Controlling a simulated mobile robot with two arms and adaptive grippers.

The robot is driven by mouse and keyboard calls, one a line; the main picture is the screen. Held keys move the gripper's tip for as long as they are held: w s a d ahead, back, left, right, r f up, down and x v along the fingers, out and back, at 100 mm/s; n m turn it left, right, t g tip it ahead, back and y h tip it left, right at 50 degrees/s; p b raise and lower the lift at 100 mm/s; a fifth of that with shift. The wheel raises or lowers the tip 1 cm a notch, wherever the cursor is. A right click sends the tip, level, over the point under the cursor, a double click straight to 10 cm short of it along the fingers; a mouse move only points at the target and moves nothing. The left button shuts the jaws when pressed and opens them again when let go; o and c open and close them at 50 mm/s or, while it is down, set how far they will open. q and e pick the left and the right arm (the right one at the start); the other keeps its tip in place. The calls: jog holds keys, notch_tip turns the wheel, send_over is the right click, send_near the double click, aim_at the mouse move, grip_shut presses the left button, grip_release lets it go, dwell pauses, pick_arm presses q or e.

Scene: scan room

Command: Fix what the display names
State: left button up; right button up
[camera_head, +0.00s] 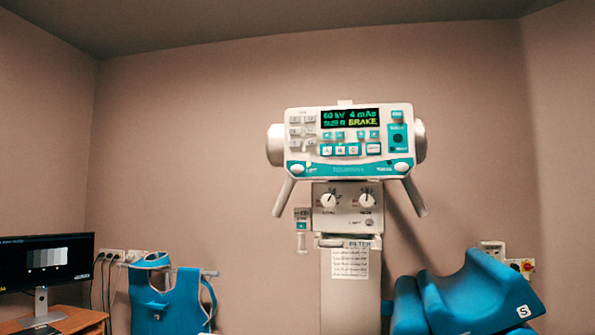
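The display (350,118) is at the top of a white and teal control head (345,140) in the middle of the view. It reads "60 kV 4 mAs" in green, with "BRAKE" in yellow below; the text left of "BRAKE" is too small to read surely. Buttons surround the display. Two knobs (329,200) (367,200) sit on the panel below. A handle sticks out downward at each side, the left one (284,197) and the right one (414,196). Which part is the brake, I cannot tell. Neither gripper is in view.
A white column (350,305) with a "FILTER" label (348,262) stands under the head. A monitor (46,262) on a wooden desk (75,322) and a blue apron (166,300) are at left. Blue padded shapes (465,295) and a wall switch (524,267) are at right.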

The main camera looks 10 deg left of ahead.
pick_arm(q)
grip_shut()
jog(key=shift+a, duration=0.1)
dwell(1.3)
